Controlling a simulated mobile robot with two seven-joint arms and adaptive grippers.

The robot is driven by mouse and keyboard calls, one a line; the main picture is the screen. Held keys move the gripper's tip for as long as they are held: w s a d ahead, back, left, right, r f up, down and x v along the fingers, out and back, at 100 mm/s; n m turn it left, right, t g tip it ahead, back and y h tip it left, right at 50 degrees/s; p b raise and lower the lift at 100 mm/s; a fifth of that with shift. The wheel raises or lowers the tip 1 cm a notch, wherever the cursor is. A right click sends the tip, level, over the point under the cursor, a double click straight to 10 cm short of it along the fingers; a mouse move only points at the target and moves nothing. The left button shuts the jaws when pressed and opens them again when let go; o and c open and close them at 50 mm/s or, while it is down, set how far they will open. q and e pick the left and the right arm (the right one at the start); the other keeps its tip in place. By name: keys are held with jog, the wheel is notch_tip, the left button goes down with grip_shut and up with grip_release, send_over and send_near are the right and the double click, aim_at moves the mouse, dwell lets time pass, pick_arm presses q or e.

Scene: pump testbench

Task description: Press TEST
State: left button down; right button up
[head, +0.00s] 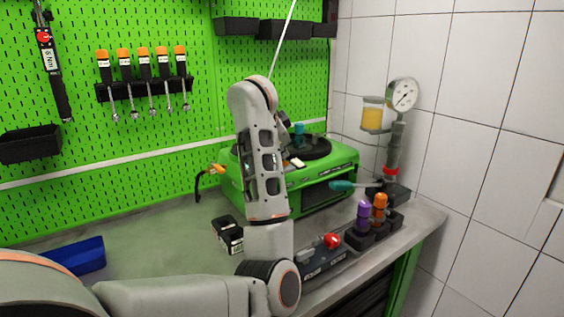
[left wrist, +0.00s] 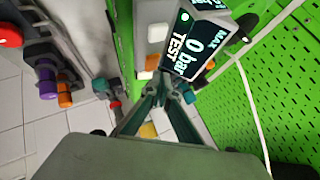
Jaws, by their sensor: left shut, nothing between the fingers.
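The green test bench unit (head: 330,190) stands on the worktop against the pegboard. Its dark display (left wrist: 200,42) shows "TEST", "0 bar" and "MAX" with a green dot in the left wrist view. A pale square button-like piece (left wrist: 158,32) is beside the display; I cannot read a label on it. My left gripper (left wrist: 168,84) is shut and empty, its fingertips close to the unit just below the display in that view. I cannot tell whether they touch anything. In the head view my left arm hides much of the unit's left side. My right gripper is not in view.
A red button (head: 332,240) is on a panel at the worktop's front. Purple (head: 363,212) and orange (head: 380,204) handles stand right of it. A pressure gauge (head: 402,94) rises at the back right. A black box (head: 228,234) and a blue bin (head: 78,256) lie left.

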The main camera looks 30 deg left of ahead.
pick_arm(q)
jog(key=shift+r, duration=0.3)
